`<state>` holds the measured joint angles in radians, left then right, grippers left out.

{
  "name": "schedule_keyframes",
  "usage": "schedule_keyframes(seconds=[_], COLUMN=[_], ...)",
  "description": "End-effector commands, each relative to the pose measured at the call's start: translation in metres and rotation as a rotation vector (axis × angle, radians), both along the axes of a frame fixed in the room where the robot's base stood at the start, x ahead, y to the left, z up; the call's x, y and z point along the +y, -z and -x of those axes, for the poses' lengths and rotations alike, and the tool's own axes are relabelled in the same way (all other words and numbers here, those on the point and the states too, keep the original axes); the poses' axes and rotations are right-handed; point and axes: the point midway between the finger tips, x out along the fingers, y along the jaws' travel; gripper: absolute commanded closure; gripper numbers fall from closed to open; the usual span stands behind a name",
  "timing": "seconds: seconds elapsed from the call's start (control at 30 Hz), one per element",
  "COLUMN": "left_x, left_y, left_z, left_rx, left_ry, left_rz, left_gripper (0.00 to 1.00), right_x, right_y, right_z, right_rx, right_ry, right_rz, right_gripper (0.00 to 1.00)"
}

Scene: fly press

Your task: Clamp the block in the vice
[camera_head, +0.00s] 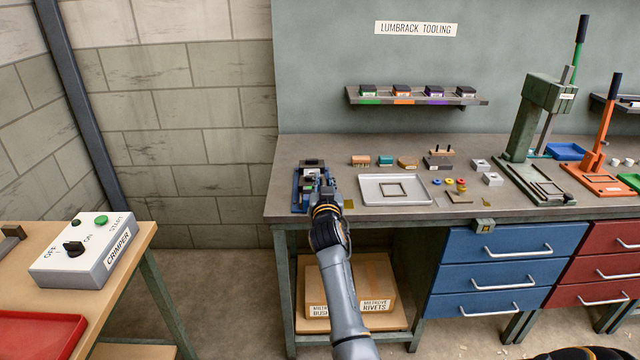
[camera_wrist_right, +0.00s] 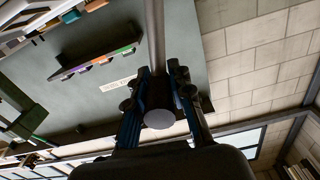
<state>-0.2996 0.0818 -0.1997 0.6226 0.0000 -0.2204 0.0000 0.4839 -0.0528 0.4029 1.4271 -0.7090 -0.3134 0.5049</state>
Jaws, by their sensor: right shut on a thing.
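The blue vice (camera_head: 297,198) stands at the left front corner of the workbench, partly hidden by my right gripper. A pale grey piece (camera_head: 312,164) and a small green patch show at its top; I cannot tell which, if either, is the block. My right gripper (camera_head: 323,192) is at the vice's front right. In the right wrist view its two fingers (camera_wrist_right: 160,100) are shut on a grey metal bar (camera_wrist_right: 155,35) with a round end, which looks like the vice's handle. My left gripper is not in view.
A pale tray (camera_head: 372,199) with a square frame lies right of the vice, with several small parts beyond. A green press (camera_head: 530,135) and an orange lever press (camera_head: 600,150) stand farther right. A crimper control box (camera_head: 85,255) is on the left table.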

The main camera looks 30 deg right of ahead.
Motion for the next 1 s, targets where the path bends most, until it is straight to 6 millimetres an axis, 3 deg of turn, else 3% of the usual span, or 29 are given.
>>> schedule_keyframes(seconds=[0.4,0.43,0.53,0.83,1.0], left_x=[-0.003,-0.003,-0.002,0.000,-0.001], left_y=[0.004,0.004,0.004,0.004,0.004], left_z=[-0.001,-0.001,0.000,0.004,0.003], left_rx=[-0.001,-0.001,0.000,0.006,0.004], left_ry=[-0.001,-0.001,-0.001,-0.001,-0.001], left_rz=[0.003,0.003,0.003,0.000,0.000], left_gripper=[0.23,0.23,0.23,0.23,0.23], right_x=[-0.009,-0.009,-0.009,-0.006,0.001], right_y=[0.005,0.005,0.005,0.004,0.005], right_z=[0.005,0.005,0.005,0.005,0.018], right_rx=[-0.025,-0.025,-0.025,-0.028,-0.027], right_ry=[0.007,0.008,0.007,0.004,0.004], right_rz=[-0.051,-0.051,-0.051,-0.051,-0.051], right_gripper=[1.00,0.73,0.55,0.55,0.55])
